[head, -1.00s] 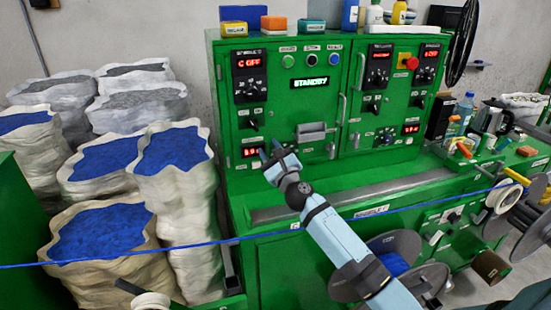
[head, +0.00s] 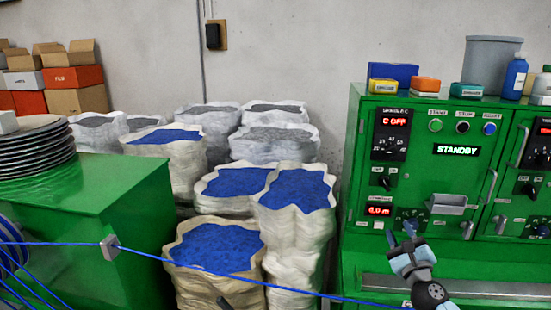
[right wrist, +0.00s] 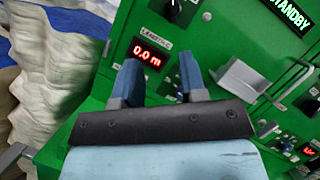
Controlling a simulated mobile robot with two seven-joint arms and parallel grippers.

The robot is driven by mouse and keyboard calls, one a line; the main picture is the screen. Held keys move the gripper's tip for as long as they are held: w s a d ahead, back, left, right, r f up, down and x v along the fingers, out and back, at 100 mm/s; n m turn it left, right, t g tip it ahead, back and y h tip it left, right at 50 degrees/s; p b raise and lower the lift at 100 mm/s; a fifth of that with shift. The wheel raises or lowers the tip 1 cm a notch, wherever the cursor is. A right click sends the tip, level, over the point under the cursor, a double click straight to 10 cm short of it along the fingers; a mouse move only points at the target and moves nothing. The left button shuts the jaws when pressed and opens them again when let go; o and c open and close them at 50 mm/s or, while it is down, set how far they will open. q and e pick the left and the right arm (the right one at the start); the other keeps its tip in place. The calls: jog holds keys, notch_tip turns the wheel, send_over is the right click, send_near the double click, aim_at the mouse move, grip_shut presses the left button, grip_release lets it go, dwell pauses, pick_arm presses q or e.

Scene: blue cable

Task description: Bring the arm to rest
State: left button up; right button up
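My right gripper (head: 401,234) is in front of the green control cabinet (head: 455,130), at the lower right of the head view. In the right wrist view its two blue fingers (right wrist: 160,62) stand apart with nothing between them. The red length display (right wrist: 147,52) behind them reads 0.0 m. The blue cable (head: 60,243) runs across the bottom of the head view, through a small grey block (head: 110,247), and passes below my right gripper. The cabinet screen (head: 457,149) reads STANDBY. My left gripper is not in view.
Open sacks of blue granules (head: 214,247) stand left of the cabinet, with grey-filled sacks (head: 275,140) behind. A green housing (head: 120,200) with stacked dark discs (head: 38,150) is at the left. Cardboard boxes (head: 78,100) stand behind it. A metal tray (head: 448,203) juts from the cabinet front.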

jog(key=s+a+f+n+g+y, duration=0.1)
jog(key=s+a+f+n+g, duration=0.2)
jog(key=s+f+n, duration=0.6)
jog(key=s+a+f+n+g+y+p, duration=0.1)
jog(key=s+a+f+n+g, duration=0.3)
jog(key=s+a+f+n, duration=0.4)
jog(key=s+a+f+n+g+y, duration=0.1)
jog(key=s+a+f+n+g, duration=0.2)
jog(key=s+f+n, duration=0.9)
jog(key=s+a+n, duration=0.2)
jog(key=s+a, duration=0.1)
jog(key=s, duration=0.1)
jog(key=shift+s+g+p, duration=0.3)
